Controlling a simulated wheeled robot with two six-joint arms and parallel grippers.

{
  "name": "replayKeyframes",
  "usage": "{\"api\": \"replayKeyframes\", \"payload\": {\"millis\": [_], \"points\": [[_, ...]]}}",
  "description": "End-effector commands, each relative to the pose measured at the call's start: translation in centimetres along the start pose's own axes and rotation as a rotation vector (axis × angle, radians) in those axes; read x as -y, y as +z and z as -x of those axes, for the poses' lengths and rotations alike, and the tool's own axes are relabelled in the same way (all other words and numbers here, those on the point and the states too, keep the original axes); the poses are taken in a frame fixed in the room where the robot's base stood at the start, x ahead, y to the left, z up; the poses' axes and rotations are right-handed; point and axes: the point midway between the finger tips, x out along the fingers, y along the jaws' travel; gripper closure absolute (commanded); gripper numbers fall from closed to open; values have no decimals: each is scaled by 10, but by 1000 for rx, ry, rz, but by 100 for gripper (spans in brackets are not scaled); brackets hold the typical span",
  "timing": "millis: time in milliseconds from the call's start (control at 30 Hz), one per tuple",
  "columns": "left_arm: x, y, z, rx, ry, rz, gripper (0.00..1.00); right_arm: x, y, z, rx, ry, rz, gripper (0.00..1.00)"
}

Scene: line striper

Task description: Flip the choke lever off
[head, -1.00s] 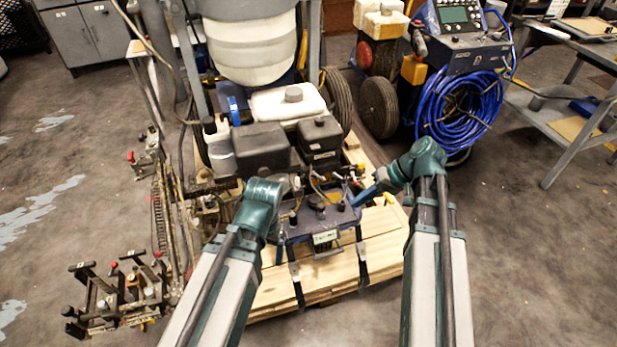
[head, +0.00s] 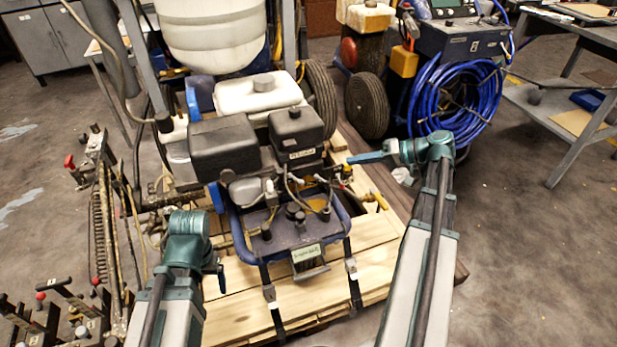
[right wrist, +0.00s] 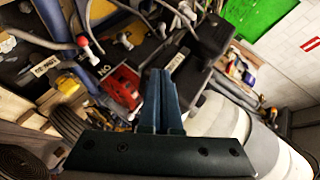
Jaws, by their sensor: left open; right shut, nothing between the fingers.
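The striper's engine (head: 270,150) stands in the middle of the head view, with small levers, cables and yellow and red fittings (head: 345,173) on its front right side. I cannot tell for sure which part is the choke lever. My right gripper (head: 352,159) is shut and empty, pointing left toward these fittings, apparently just short of them. In the right wrist view its blue fingers (right wrist: 161,72) are together, beside a red block (right wrist: 122,88) and a yellow part (right wrist: 68,85).
A blue tubular frame with a control box (head: 292,235) stands on wooden planks (head: 370,255) before the engine. A blue hose coil (head: 455,100) and a wheel (head: 367,105) are at the upper right. Levers on a rack (head: 60,300) stand at lower left.

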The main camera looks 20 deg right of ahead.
Motion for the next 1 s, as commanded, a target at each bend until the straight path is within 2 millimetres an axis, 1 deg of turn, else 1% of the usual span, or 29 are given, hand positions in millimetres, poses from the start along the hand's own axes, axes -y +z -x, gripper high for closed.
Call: {"api": "replayKeyframes", "payload": {"millis": [233,367,467,700,867,900,1000], "points": [[0,0,0,0,0,0,14,0,0,-1,1,1,0,100],[0,0,-5,0,0,-1,14,-1,1,-10,2,1,1,100],[-1,-1,-12,-1,1,-2,14,-2,2,-26,4,0,2,100],[-4,-2,-32,-1,2,1,14,-3,3,-76,4,0,2,100],[-5,-3,-43,-1,2,4,14,-2,2,-106,5,0,1,100],[-5,-3,-47,-1,2,5,14,-2,10,-110,3,1,0,100],[-6,-3,-54,-1,2,7,14,-2,20,-118,2,1,0,100]]}}
